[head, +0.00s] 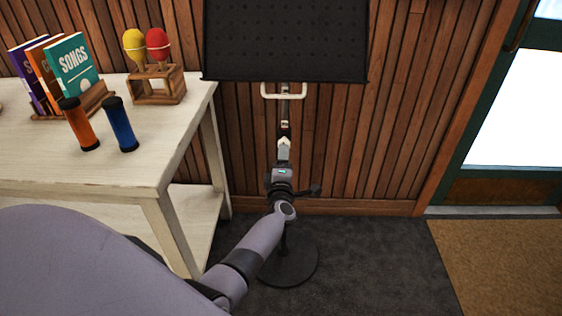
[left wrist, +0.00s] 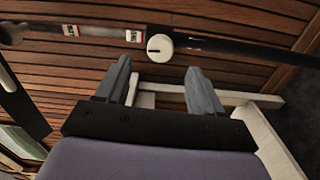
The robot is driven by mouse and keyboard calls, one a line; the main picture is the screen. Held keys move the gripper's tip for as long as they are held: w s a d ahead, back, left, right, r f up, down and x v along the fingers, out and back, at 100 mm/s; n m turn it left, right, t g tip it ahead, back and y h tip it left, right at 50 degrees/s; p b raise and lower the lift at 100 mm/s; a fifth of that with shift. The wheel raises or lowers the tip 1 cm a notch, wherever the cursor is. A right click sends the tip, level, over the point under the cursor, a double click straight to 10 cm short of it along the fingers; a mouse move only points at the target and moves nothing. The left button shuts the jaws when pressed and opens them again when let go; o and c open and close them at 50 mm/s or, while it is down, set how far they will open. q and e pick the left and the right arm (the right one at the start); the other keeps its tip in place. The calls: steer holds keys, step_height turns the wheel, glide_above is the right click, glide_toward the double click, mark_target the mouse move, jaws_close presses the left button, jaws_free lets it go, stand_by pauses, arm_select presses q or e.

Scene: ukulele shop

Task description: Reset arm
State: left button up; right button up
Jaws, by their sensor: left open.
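My left arm comes in from the lower left in the head view and ends in my left gripper (head: 282,180), in front of the music stand's pole. The left wrist view shows its two grey fingers (left wrist: 160,82) apart, with nothing held between them. The music stand has a black perforated desk (head: 287,40), a thin pole (head: 285,112) and a round dark base (head: 290,265). In the left wrist view the pole (left wrist: 240,46) crosses beyond the fingertips, with a round white knob (left wrist: 159,47) and red-white labels. My right gripper is not in view.
A whitewashed table (head: 40,170) at left carries songbooks (head: 72,65), an orange shaker (head: 80,125), a blue shaker (head: 121,125) and a wooden rack (head: 158,85) with yellow and red maracas. A slatted wall stands behind. Carpet (head: 380,265) and a tan mat (head: 500,260) lie clear at right.

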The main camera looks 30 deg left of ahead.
arm_select(q)
steer(key=shift+s, duration=0.1)
stand_by(0.5)
steer(key=s+d+f+m+g+h, duration=0.2)
steer(key=s+d+f+m+h, duration=0.15)
steer(key=s+d+m, duration=0.4)
steer(key=s+d+f+m+g+h, duration=0.15)
steer(key=s+d+m+h, duration=0.25)
steer(key=s+m, duration=0.7)
steer(key=s+d+f+m+g+h, duration=0.1)
steer(key=s+d+f+m+h, duration=0.45)
steer(key=s, duration=0.65)
step_height(320, 180, up, 12)
steer(key=s+m+y+p, duration=0.1)
steer(key=m+p, duration=0.1)
steer(key=p, duration=1)
steer(key=shift+s+a+f+y, duration=0.15)
steer(key=shift+s+f+y, duration=0.05)
steer(key=shift+s+y, duration=0.1)
